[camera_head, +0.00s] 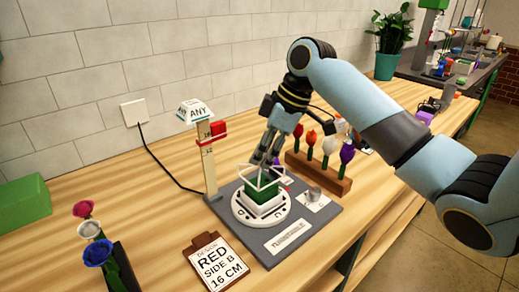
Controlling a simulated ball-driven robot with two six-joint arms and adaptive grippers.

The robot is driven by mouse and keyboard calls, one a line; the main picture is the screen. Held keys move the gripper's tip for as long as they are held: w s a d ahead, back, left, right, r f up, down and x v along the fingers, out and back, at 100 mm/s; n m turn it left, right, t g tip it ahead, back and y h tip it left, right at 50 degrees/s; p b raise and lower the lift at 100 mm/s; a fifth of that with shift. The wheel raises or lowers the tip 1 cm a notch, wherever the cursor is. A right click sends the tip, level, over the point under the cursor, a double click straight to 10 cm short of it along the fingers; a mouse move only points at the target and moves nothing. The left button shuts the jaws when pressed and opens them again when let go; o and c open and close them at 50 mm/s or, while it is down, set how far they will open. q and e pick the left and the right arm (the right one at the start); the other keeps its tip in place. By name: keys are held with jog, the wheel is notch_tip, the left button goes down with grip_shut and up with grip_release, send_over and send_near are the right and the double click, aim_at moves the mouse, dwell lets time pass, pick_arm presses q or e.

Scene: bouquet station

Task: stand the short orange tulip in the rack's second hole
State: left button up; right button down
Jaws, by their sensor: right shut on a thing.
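My right gripper (264,158) points down over the turntable (262,208), just above a white open-framed holder with a green block (264,192) in it. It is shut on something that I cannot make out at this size. The wooden rack (318,174) stands behind and right of the turntable. I cannot pick out a short orange tulip. My left gripper is not in view.
A post with a red slider (219,131) and an "ANY" sign (195,111) stands left of the turntable. A clipboard (215,262) reads "RED SIDE B 16 CM". A dark holder (124,268) with pink, white and blue roses is front left. A green block (24,204) lies far left.

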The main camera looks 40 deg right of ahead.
jog(key=shift+s+f+b, duration=0.15)
jog(key=shift+f+b, duration=0.75)
jog(key=shift+b, duration=0.1)
jog(key=shift+f, duration=0.3)
jog(key=shift+f+b, duration=0.3)
jog(key=shift+f, duration=0.4)
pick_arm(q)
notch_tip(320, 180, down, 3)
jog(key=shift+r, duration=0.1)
pick_arm(e)
jog(key=shift+f, duration=0.1)
pick_arm(q)
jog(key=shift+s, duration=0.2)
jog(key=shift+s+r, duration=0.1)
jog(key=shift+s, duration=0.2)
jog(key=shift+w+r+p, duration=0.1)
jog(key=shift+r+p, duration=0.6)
jog(key=shift+p, duration=0.15)
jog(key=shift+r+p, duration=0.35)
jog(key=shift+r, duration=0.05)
pick_arm(e)
jog(key=shift+f, duration=0.1)
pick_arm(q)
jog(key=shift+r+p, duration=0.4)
